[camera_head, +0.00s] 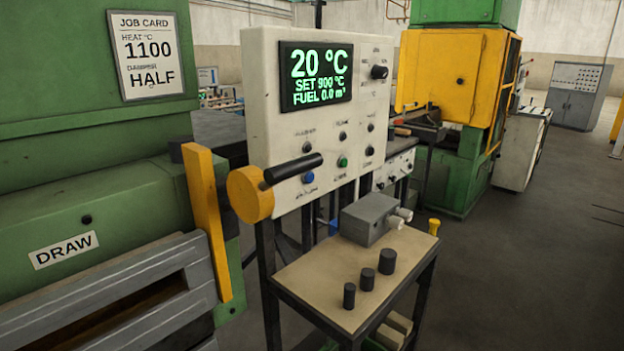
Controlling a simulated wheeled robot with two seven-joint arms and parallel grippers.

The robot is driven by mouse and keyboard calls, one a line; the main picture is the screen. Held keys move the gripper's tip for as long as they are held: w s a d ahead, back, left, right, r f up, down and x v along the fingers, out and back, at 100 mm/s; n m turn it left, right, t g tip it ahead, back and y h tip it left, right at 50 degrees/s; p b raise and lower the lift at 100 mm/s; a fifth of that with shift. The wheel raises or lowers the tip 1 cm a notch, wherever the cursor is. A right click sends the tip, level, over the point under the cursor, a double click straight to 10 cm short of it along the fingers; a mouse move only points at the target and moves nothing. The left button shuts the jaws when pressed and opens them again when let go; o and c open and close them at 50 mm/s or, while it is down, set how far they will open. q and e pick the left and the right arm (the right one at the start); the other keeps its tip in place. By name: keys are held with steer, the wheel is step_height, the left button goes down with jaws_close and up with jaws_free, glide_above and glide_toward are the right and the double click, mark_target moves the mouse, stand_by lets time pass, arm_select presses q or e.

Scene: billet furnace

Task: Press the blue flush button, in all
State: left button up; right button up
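The blue flush button (308,177) is a small round button low on the left side of the white control panel (265,90). It shows just below the black handle bar, and its label below is too small to read. A green button (342,162) sits to its right. The panel's display (316,76) reads 20 °C, SET 900 °C, FUEL 0.0 m³. Neither of my grippers is in view.
A yellow disc (250,195) with a black handle (293,170) stands out in front of the panel's lower left. A small table (320,275) below holds a grey box (368,219) and several black cylinders. The green furnace (90,160) fills the left. Floor at right is clear.

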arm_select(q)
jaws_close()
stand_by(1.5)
